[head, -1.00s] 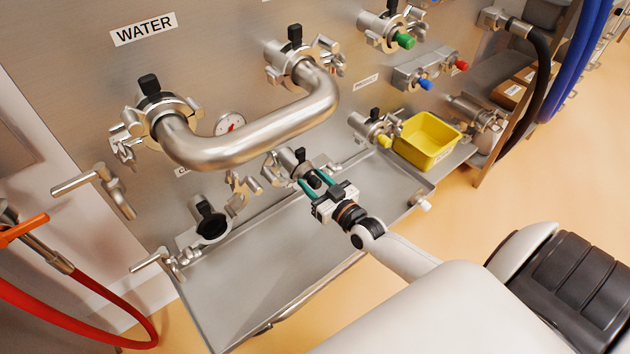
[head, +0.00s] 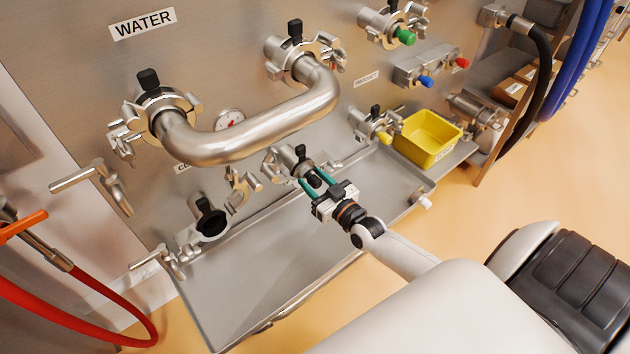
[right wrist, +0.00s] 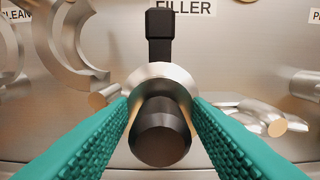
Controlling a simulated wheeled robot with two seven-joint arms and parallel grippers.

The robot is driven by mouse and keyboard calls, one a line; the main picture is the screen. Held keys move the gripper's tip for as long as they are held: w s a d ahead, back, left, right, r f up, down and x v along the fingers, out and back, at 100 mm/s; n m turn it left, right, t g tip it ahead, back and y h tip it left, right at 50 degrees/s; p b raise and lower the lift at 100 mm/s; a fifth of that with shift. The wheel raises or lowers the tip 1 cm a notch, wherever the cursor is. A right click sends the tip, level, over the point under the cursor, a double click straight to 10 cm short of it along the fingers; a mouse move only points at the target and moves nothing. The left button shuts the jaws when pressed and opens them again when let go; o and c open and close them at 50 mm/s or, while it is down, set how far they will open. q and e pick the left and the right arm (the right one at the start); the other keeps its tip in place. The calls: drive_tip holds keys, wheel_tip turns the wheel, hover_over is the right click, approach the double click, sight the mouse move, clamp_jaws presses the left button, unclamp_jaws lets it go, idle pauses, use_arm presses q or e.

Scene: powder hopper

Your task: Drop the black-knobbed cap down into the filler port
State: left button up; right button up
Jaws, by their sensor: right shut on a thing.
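My right gripper (head: 314,184) has its two green fingers on either side of the black-knobbed cap and is shut on it. In the right wrist view, the cap's black knob (right wrist: 160,133) lies between the fingers (right wrist: 160,150), with a steel disc (right wrist: 160,72) behind it. The filler port (head: 288,160) is on the steel panel just beyond the fingertips, with a black upright handle (right wrist: 160,30) above it. The cap lines up with the port and hides its mouth. I cannot tell whether the cap is inside it or just in front. My left gripper is out of view.
A steel tray (head: 270,285) runs below the ports. An open black-mouthed port (head: 212,226) is to the left, and a thick bent pipe (head: 265,135) passes above. A yellow bin (head: 428,140) stands to the right. A FILLER label (right wrist: 184,8) is above the port.

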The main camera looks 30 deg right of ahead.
drive_tip(key=shift+f, duration=0.1)
drive_tip(key=o, duration=1.2)
drive_tip(key=shift+c, duration=0.2)
drive_tip(key=s, duration=1.2)
drive_tip(key=shift+d, duration=0.45)
